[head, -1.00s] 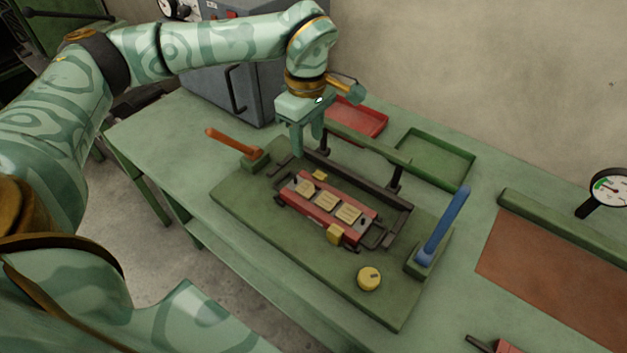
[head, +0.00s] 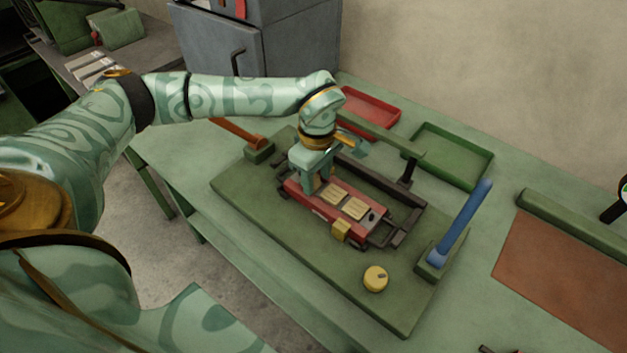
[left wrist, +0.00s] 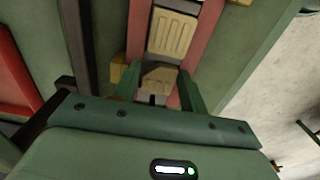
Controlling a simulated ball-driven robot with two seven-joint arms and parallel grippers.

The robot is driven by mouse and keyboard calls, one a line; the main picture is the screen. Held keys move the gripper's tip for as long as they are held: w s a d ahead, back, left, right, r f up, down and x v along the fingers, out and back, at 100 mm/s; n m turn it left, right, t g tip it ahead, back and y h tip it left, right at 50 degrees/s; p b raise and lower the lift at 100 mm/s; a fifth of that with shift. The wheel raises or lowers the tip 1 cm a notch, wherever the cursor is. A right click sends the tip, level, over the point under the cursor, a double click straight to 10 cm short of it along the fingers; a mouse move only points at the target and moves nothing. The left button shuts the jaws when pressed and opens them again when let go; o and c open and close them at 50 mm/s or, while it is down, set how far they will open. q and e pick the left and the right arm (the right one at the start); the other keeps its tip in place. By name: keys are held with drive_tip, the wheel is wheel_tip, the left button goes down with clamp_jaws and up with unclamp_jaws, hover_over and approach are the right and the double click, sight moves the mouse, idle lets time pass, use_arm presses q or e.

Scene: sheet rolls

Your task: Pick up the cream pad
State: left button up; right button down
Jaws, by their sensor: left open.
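Cream ribbed pads lie in a row in a red holder on the green board. In the head view two pads show clear of my gripper, a middle pad (head: 334,193) and a right pad (head: 355,208). My left gripper (head: 316,186) is open, pointing down over the left end of the holder (head: 318,208), and hides the pad there. In the left wrist view that end pad (left wrist: 160,78) shows between the two open fingers, partly covered by the gripper body. Another pad (left wrist: 173,33) lies beyond it. Contact between fingers and pad cannot be told. My right gripper is not in view.
An orange lever (head: 238,132) and a blue lever (head: 462,222) stand at the board's sides. A yellow knob (head: 375,279) is at its front. A green rail (head: 380,134) runs behind the holder. Red (head: 372,104) and green (head: 451,155) trays lie at the back.

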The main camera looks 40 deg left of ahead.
sight(317, 185)
use_arm(q)
drive_tip(key=shift+s+f, duration=0.25)
drive_tip(key=c, duration=0.8)
drive_tip(key=shift+c, duration=0.2)
drive_tip(key=r, duration=0.1)
drive_tip(key=r+p, duration=0.1)
drive_tip(key=r, duration=0.1)
drive_tip(key=r+p, duration=0.1)
drive_tip(key=shift+d+r, duration=0.2)
drive_tip(key=shift+d, duration=0.05)
drive_tip(key=s+d+r+p, duration=0.3)
drive_tip(key=s+d+r, duration=0.5)
drive_tip(key=s+r, duration=0.1)
drive_tip(key=shift+s+d, duration=0.3)
drive_tip(key=shift+s, duration=0.35)
